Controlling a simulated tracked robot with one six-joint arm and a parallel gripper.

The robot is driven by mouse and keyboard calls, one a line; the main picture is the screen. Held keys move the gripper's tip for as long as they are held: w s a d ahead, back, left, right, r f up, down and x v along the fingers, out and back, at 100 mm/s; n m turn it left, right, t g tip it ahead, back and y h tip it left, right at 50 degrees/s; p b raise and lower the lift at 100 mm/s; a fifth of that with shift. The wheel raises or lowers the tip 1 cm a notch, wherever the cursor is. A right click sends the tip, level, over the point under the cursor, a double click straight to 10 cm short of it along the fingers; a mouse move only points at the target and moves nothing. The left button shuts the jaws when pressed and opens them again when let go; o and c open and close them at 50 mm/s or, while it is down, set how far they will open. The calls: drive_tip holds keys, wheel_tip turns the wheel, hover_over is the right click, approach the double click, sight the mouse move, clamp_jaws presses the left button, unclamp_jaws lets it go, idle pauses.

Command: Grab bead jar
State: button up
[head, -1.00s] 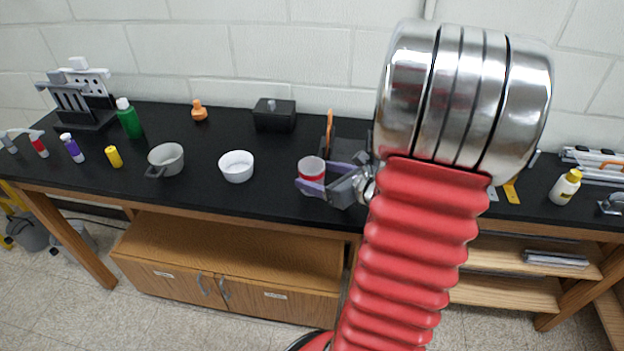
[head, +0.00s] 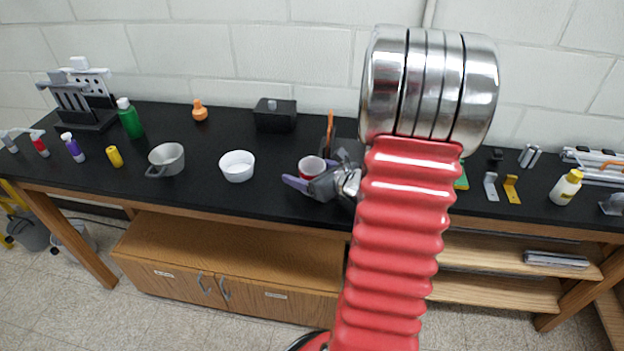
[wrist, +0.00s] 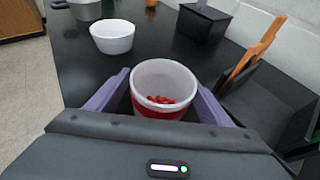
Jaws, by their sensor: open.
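The bead jar (head: 311,166) is a white-walled cup with a red band, standing upright on the black bench. The wrist view shows the jar (wrist: 164,82) from above, with red beads in the bottom. My gripper (head: 304,178) is low at the jar, its purple fingers open. In the wrist view, my gripper (wrist: 160,92) has one finger on the left of the jar and one on the right. A narrow gap shows at the left finger; whether the right finger touches is unclear. The gripper body hides the jar's lower front.
A white bowl (head: 237,166) and a grey pot (head: 166,160) stand to the left. A black box (head: 275,115) is behind. A dark holder with an orange-handled tool (wrist: 258,50) stands close on the jar's right. The bench's front edge is near.

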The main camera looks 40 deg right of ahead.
drive_tip(key=shift+w+f, duration=0.1)
drive_tip(key=shift+w, duration=0.2)
drive_tip(key=shift+c, duration=0.2)
drive_tip(key=c, duration=1.1)
